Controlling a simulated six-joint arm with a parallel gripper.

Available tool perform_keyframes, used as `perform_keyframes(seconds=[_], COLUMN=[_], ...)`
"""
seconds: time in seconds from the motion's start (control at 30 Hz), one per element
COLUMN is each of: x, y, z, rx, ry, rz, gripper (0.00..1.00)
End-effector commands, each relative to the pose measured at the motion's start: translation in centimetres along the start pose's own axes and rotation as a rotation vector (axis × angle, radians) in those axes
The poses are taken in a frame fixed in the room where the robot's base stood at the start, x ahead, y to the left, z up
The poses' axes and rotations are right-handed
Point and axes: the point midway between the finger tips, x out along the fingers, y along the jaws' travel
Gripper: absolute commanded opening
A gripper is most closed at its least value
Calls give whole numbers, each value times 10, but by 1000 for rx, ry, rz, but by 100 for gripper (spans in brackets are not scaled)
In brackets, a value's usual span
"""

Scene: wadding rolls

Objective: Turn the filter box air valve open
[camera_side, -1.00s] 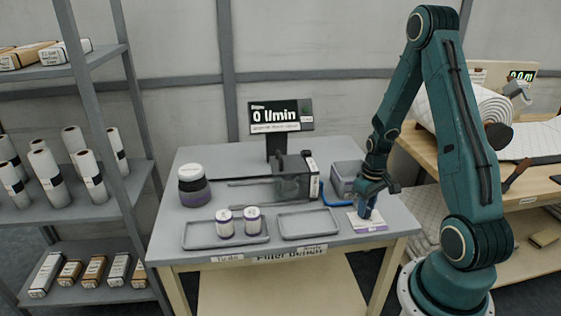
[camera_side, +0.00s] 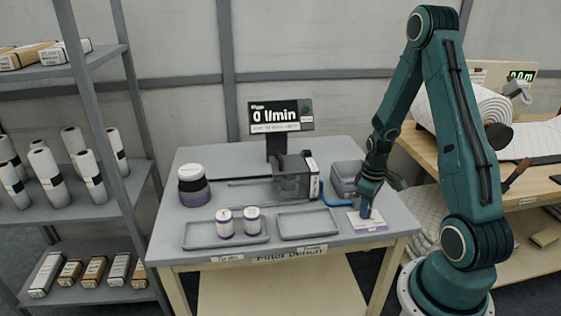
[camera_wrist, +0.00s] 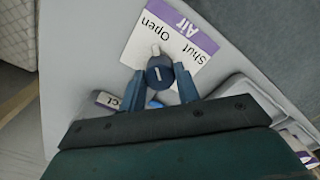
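The air valve knob (camera_wrist: 160,74) is a dark blue round knob with a white mark and a pale pointer tip. In the wrist view the pointer lies on the side of the word "Open" on the white and purple label plate (camera_wrist: 143,45); "Shut" is to its right. My gripper (camera_wrist: 161,76) has one finger on either side of the knob and looks shut on it. In the side view my gripper (camera_side: 368,207) reaches down over the plate (camera_side: 370,225) and hides the knob. The flow display (camera_side: 281,116) shows a blurred digit, perhaps 0, before "l/min".
The filter box (camera_side: 293,180) stands left of my gripper, with a blue hose (camera_side: 338,204) beside it. A grey bin (camera_side: 345,177) is close behind. Two trays (camera_side: 308,235) and several jars (camera_side: 224,222) are on the bench's left and front.

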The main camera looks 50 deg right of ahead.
Motion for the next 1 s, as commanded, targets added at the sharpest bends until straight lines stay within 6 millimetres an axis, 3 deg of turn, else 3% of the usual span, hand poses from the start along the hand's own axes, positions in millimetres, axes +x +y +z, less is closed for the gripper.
perform_keyframes(seconds=[0.03, 0.1, 0.63, 1.0], x=[-1, -1, -6, -42], y=[0, 0, 0, 1], z=[-1, -1, -1, -1], rx=[-2, -1, 1, 0], ry=[2, 2, 2, 4], rz=[2, 1, 2, 4], gripper=[40, 53, 54, 54])
